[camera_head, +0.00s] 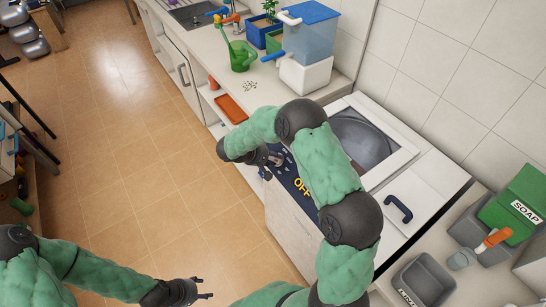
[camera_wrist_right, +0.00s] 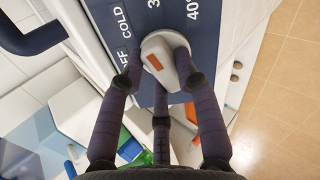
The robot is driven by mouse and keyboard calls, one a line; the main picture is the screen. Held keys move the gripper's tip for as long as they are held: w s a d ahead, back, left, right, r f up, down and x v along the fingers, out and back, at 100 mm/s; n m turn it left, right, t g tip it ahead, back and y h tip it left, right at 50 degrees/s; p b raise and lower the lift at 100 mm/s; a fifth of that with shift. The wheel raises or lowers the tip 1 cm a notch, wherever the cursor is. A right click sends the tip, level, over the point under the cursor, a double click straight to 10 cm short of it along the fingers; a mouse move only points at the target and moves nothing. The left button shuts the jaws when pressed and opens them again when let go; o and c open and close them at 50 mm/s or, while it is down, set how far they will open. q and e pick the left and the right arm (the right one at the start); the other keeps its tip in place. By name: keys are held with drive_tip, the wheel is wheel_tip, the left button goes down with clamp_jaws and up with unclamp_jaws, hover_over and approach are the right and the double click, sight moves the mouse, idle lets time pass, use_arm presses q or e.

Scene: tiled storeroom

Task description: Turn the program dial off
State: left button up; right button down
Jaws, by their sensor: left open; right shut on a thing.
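The program dial (camera_wrist_right: 164,46) is a pale knob with an orange mark, on a dark blue panel (camera_wrist_right: 208,20) printed with OFF, COLD and temperature numbers. My right gripper (camera_wrist_right: 157,76) is shut on the dial, its dark fingers around it. In the head view, the panel (camera_head: 287,172) is on the front of the white washing machine (camera_head: 428,178), with a yellow OFF label. The right gripper (camera_head: 265,160) is in front of the panel; my own arm hides much of it, and the dial. My left gripper (camera_head: 190,291) is open and empty, low over the floor.
The machine has a round glass window (camera_head: 362,138) and a dark blue handle (camera_head: 398,208) on top. A counter holds a green jug (camera_head: 242,57) and a blue-white dispenser (camera_head: 308,45). A soap box (camera_head: 518,205) and grey bins (camera_head: 425,280) stand right.

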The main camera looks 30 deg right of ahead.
drive_tip(key=n+p, duration=0.2)
drive_tip(key=n, duration=0.4)
drive_tip(key=shift+w+a+n, duration=0.1)
drive_tip(key=shift+n, duration=0.2)
drive_tip(key=n+p, duration=0.1)
drive_tip(key=n, duration=0.3)
drive_tip(key=shift+a+f, duration=0.1)
drive_tip(key=shift+f+n+p, duration=0.15)
drive_tip(key=shift+n+p, duration=0.65)
drive_tip(key=shift+n, duration=0.8)
drive_tip(key=c, duration=0.9)
unclamp_jaws()
drive_tip(key=shift+a, duration=0.1)
drive_tip(key=v, duration=1.2)
drive_tip(key=shift+w, duration=0.15)
